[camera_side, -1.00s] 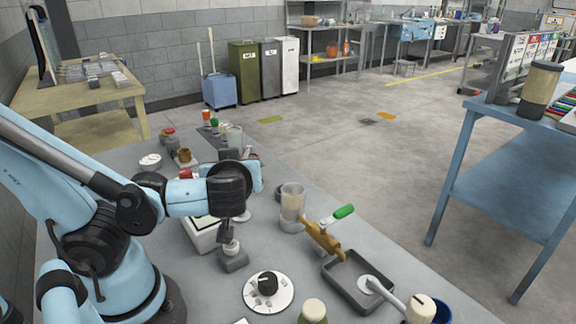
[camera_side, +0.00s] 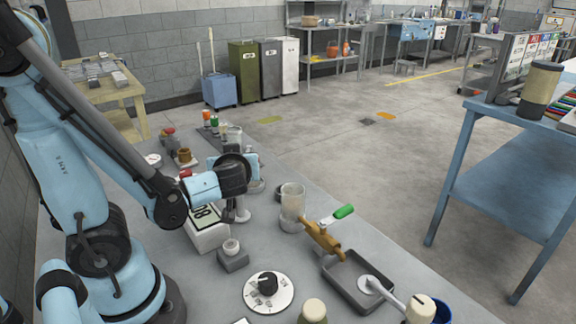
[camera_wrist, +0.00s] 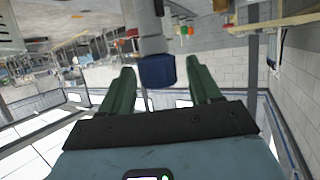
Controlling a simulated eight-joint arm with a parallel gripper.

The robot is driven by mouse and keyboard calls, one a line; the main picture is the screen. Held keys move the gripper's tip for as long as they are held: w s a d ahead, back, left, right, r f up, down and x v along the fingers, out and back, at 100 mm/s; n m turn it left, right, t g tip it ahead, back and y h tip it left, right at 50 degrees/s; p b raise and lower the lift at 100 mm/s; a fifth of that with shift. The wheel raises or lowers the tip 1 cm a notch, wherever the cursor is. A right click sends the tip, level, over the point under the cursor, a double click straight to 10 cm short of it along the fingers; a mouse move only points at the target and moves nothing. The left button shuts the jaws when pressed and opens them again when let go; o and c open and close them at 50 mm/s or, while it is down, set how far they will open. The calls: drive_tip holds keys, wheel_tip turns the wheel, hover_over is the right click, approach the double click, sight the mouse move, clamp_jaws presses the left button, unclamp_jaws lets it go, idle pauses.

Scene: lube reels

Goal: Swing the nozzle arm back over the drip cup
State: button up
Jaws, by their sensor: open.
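My gripper (camera_side: 236,207) is over the bench, behind the small grey block with a white round top (camera_side: 232,254). In the wrist view my gripper (camera_wrist: 163,78) is open; a dark blue block (camera_wrist: 157,71) on a grey stem shows between its two green fingers, and I cannot tell whether they touch it. A pale arm (camera_side: 387,292) runs from a white disc in the grey tray towards a cream-topped piece beside a blue cup (camera_side: 443,311) at the front right. I cannot tell for sure which parts are the nozzle arm and drip cup.
A white box with a number display (camera_side: 207,232) stands close to my gripper.

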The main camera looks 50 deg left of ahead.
clamp_jaws()
idle(0.4)
drive_tip(key=shift+m+t+h, duration=0.6)
drive_tip(key=shift+m+t, duration=0.1)
drive_tip(key=shift+m, duration=0.1)
